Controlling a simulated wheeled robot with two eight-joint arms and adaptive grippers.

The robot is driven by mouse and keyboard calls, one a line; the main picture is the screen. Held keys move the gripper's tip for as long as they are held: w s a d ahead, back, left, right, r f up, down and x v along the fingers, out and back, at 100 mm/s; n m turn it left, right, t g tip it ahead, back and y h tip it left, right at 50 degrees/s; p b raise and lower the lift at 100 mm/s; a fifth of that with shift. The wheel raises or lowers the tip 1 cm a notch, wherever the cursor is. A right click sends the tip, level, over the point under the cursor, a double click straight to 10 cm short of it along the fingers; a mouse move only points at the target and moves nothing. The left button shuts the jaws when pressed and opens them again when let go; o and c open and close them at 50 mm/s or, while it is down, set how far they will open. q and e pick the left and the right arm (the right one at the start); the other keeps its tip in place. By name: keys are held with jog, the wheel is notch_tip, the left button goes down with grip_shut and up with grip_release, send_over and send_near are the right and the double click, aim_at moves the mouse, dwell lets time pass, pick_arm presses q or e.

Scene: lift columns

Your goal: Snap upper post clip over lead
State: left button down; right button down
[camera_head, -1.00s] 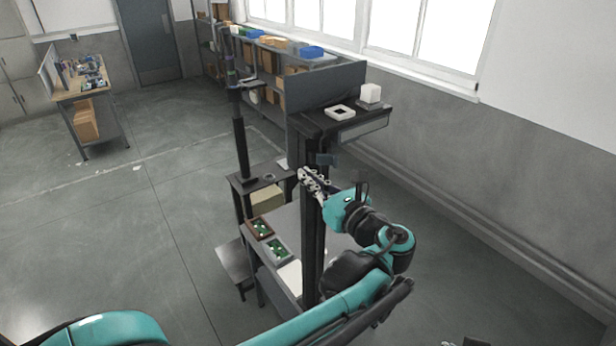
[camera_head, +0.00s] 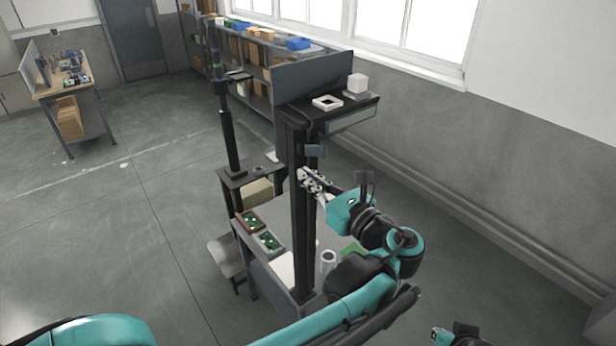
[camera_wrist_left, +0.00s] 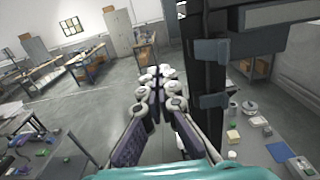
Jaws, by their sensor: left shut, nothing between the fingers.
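A dark upright post (camera_head: 298,215) stands at the bench. A grey-blue upper clip (camera_head: 315,151) sticks out from it near the top; it also shows in the left wrist view (camera_wrist_left: 211,52), with a lower clip (camera_wrist_left: 212,101) beneath it. My left gripper (camera_head: 307,178) is shut and empty, close to the post and a little below the upper clip in the head view. In the left wrist view its fingertips (camera_wrist_left: 156,75) are together, left of both clips and apart from them. I cannot make out the lead clearly.
A shelf on the post top holds a white square frame (camera_head: 327,102) and a white block (camera_head: 357,83). Green boards in trays (camera_head: 268,241) and a white cylinder (camera_head: 328,261) are on the bench below. A thinner dark column (camera_head: 229,140) stands behind left.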

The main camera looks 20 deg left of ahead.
aim_at(325, 154)
pick_arm(q)
jog(key=shift+w+d, duration=0.1)
jog(key=shift+w+d+b, duration=0.2)
jog(key=shift+w+d, duration=0.65)
jog(key=shift+w, duration=0.25)
jog(key=shift+w+d+b, duration=0.25)
jog(key=shift+w+d, duration=0.6)
jog(key=shift+w, duration=0.2)
jog(key=shift+w+d+b, duration=0.2)
jog(key=shift+w+d, duration=0.65)
jog(key=shift+w, duration=0.25)
jog(key=shift+a, duration=0.15)
jog(key=shift+x, duration=0.75)
jog(key=shift+w+a, duration=0.2)
jog(key=shift+w, duration=0.2)
